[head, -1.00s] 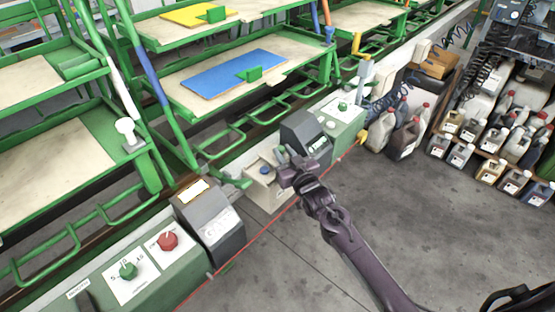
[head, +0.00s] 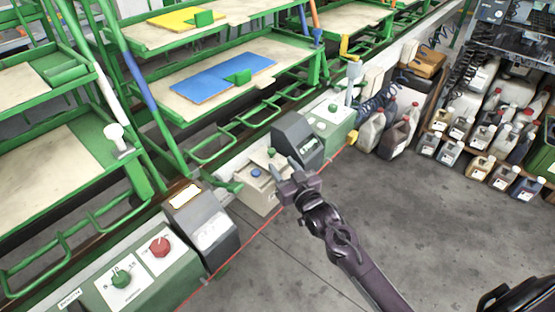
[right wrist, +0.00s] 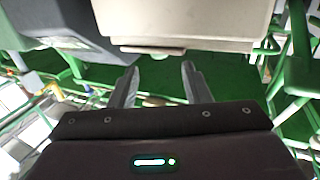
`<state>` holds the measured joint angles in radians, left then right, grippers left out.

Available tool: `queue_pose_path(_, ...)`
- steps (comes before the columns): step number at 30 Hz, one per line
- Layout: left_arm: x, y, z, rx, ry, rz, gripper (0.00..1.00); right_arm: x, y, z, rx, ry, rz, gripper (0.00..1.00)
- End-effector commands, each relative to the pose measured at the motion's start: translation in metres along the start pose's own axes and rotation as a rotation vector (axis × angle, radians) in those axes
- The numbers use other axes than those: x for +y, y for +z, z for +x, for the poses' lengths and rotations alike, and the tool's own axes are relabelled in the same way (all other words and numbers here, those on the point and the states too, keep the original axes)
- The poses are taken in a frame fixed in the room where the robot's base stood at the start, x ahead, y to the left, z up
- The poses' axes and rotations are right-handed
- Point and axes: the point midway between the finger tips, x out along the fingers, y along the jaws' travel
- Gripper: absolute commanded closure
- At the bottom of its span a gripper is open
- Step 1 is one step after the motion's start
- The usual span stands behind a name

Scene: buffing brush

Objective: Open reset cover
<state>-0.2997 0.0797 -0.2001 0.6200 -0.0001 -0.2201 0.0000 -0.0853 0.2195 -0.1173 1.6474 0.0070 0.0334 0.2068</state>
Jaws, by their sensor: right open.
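A beige control box (head: 262,199) with a blue button (head: 256,172) on top stands on the rail between two dark grey hooded units. A small green knob shows near its back edge. I cannot make out a separate reset cover on it. My right gripper (head: 284,169) is open and empty at the box's right side; I cannot tell whether it touches. In the right wrist view the gripper (right wrist: 158,84) has its two fingers apart, with nothing between them. The beige box (right wrist: 185,22) lies just beyond the fingertips, with a small tab on its lower edge. My left gripper is out of view.
A grey hooded unit (head: 300,139) stands close behind the gripper, another (head: 207,217) nearer me beside a green panel with a red knob (head: 160,246). Green racks (head: 240,85) rise behind the rail. Jugs (head: 398,130) stand at right.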

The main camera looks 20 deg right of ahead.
Motion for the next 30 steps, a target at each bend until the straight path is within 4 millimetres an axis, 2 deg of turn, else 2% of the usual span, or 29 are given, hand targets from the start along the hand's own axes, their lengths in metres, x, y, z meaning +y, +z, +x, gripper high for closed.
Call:
queue_pose_path(3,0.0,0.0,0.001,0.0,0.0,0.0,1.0,0.0,0.001,-0.016,0.0,0.0,0.0,0.57)
queue_pose_path(7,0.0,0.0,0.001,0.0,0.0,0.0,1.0,0.0,0.0,-0.025,0.001,0.001,0.0,0.57)
queue_pose_path(23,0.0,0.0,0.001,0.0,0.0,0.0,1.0,0.0,0.0,-0.026,-0.002,0.0,0.0,0.57)
queue_pose_path(26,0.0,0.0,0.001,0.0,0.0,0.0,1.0,-0.003,0.002,-0.03,-0.038,0.005,0.0,0.57)
queue_pose_path(30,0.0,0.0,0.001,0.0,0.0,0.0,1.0,-0.013,0.015,-0.047,-0.186,0.02,-0.003,0.57)
